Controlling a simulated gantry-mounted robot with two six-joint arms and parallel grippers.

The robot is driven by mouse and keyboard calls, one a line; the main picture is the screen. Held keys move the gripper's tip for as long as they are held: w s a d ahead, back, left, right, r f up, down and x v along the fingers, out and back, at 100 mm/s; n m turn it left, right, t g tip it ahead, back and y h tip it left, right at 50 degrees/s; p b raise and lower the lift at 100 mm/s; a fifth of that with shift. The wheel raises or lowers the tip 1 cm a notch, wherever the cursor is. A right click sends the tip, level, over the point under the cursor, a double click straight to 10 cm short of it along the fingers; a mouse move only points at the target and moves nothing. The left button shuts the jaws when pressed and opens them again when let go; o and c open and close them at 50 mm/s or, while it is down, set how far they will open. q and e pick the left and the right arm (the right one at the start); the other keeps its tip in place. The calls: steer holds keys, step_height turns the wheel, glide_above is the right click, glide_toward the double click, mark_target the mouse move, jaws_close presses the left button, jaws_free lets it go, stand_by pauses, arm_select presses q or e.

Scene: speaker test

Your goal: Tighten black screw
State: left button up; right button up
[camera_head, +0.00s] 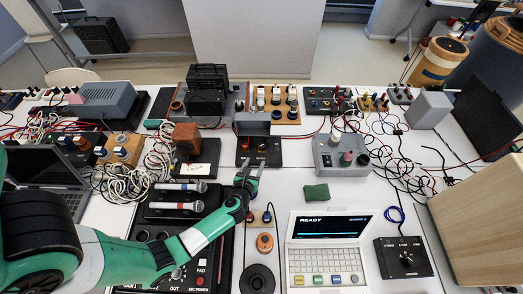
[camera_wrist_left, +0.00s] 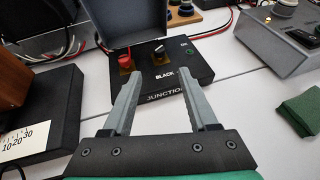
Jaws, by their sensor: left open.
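The black junction box (camera_head: 275,160) stands mid-table with its grey lid (camera_head: 253,127) raised. In the left wrist view the box (camera_wrist_left: 188,72) carries a red screw (camera_wrist_left: 125,64) on the left and a black screw (camera_wrist_left: 160,52) with a pale mark on its right, above the printed word BLACK. My left gripper (camera_head: 248,171) is open and empty at the front edge of the box. In the left wrist view its fingers (camera_wrist_left: 157,76) point at the box, the left fingertip below the red screw and the right one beyond the label. Neither finger touches the black screw.
A grey control box (camera_head: 343,157) stands to the right, with a green cloth (camera_head: 317,193) in front of it. Two microphones (camera_head: 177,207) lie in a black case to the left. A white laptop (camera_head: 325,255) is in front. Loose cables clutter both sides.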

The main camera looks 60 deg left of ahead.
mark_target(261, 148)
arm_select(q)
steer(key=b+x, duration=0.4)
steer(key=x, duration=0.6)
steer(key=shift+f+b, duration=0.1)
steer(key=shift+b, duration=0.25)
steer(key=shift+w+a, duration=0.25)
steer(key=shift+a, duration=0.15)
jaws_close()
